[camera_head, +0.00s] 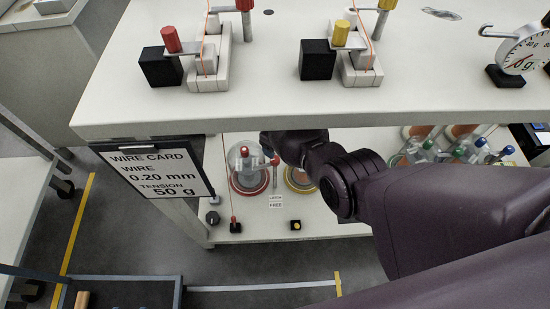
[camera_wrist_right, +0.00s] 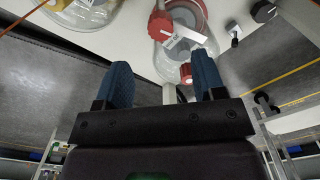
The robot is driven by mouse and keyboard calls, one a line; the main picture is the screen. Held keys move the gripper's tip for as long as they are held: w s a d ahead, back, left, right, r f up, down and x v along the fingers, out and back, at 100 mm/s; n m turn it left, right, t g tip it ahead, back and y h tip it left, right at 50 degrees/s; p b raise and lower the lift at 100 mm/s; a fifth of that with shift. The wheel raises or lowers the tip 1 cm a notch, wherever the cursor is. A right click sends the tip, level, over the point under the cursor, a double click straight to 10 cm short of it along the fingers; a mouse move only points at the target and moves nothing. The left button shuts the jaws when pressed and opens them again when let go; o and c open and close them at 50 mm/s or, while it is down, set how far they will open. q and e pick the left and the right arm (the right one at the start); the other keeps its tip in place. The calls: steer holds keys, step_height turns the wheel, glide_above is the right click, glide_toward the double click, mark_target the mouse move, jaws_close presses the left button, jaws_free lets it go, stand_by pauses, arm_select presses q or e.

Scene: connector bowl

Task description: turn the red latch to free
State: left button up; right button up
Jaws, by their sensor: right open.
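The red latch (camera_head: 275,161) stands on a pale post beside a clear dome (camera_head: 247,176) with a red base ring, on the lower shelf. In the right wrist view the red latch (camera_wrist_right: 160,26) has a pale lever reaching right across the dome. A separate red knob (camera_wrist_right: 186,73) appears between the fingers there, seemingly on the dome's top. My right gripper (camera_wrist_right: 164,80) is open, its blue fingers apart with nothing clearly held. In the head view its arm reaches under the upper shelf, and its fingers are hidden. My left gripper is not in view.
The upper shelf (camera_head: 330,108) overhangs the latch. A yellow-ringed dome (camera_head: 298,180) stands to the right. A "LATCH FREE" label (camera_head: 275,201) lies in front. A wire card (camera_head: 155,172) hangs at the left. Several more spools stand further right.

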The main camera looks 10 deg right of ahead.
mark_target(276, 159)
steer(key=f+b, duration=0.1)
steer(key=f, duration=0.1)
steer(key=f+b, duration=0.1)
steer(key=f, duration=0.2)
steer(key=f+b, duration=0.1)
steer(key=f, duration=0.2)
steer(key=shift+s, duration=0.3)
steer(key=shift+w+f, duration=0.1)
steer(key=shift+f, duration=0.25)
steer(key=shift+w+f+b, duration=0.1)
steer(key=shift+f+b, duration=0.1)
steer(key=shift+b, duration=0.15)
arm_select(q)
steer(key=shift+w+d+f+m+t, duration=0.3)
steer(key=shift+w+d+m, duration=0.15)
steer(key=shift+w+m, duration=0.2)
arm_select(e)
steer(key=shift+r, duration=0.1)
jaws_close()
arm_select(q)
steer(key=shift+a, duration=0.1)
arm_select(e)
steer(key=shift+d, duration=0.1)
